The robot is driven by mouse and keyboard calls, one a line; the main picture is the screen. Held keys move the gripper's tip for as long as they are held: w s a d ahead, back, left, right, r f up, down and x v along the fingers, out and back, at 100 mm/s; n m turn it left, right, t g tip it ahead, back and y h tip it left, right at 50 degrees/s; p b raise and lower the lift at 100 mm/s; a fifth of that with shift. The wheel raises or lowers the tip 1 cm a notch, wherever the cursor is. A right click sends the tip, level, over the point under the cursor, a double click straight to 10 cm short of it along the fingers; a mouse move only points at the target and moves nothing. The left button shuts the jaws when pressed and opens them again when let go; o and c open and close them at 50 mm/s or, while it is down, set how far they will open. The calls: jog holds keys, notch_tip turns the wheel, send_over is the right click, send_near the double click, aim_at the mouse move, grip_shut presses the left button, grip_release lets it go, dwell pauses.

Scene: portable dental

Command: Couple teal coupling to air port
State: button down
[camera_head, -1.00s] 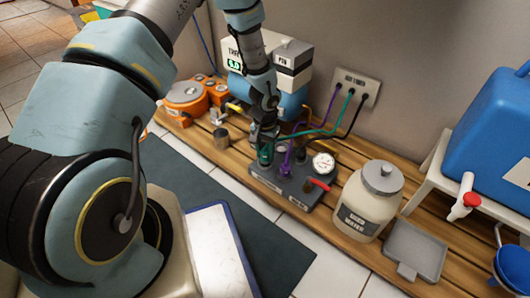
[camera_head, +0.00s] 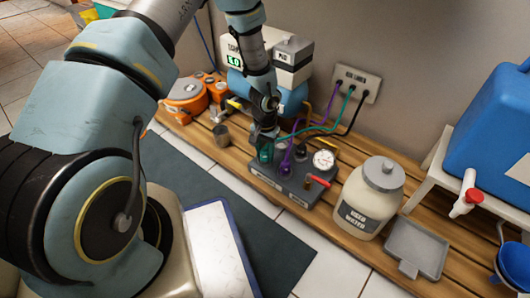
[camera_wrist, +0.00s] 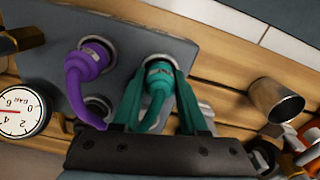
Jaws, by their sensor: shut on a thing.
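The teal coupling (camera_wrist: 159,78) is upright at a round port on the grey block (camera_head: 280,180); in the head view it shows as a teal piece (camera_head: 265,152) at the block's left end. My gripper (camera_wrist: 157,85) is shut on it, with one finger on each side. The teal hose runs from it to the wall plate. The purple coupling (camera_wrist: 84,65) sits in the neighbouring port and also shows in the head view (camera_head: 285,168). The port under the teal coupling is mostly hidden, so I cannot tell how deeply it is seated.
A pressure gauge (camera_head: 324,159) and a red-handled valve (camera_head: 318,180) are on the block. A metal cup (camera_head: 221,134) stands to its left. A used water jar (camera_head: 370,200) stands to its right. The hoses reach the wall plate (camera_head: 357,82).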

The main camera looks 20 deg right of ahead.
jog(key=shift+c, duration=1.8)
grip_release()
jog(key=shift+r, duration=0.1)
